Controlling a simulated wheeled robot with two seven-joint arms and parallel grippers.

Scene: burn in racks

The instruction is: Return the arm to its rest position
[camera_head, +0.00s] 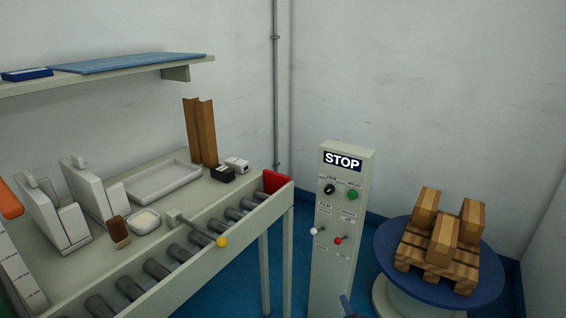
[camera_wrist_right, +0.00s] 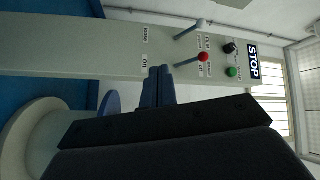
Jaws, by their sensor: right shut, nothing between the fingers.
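My right gripper (camera_wrist_right: 160,72) shows in the right wrist view as blue-grey fingers closed together with nothing between them. In the head view only a small tip of it (camera_head: 346,306) shows at the bottom edge, in front of the control post. The grey control post (camera_head: 326,262) carries a STOP sign (camera_head: 342,161), a black knob (camera_head: 330,189), a green button (camera_head: 352,195), a white-tipped lever (camera_head: 314,231) and a red-tipped lever (camera_head: 338,240). In the wrist view the post (camera_wrist_right: 90,50) lies sideways behind the fingers; I cannot tell the exact gap. My left gripper is not in view.
A roller conveyor (camera_head: 155,270) and worktop with a white tray (camera_head: 163,180) stand on the left. A yellow-knobbed lever (camera_head: 221,242) sticks out over the rollers. A blue turntable (camera_head: 390,262) with a loaded wooden pallet (camera_head: 437,268) stands right of the post.

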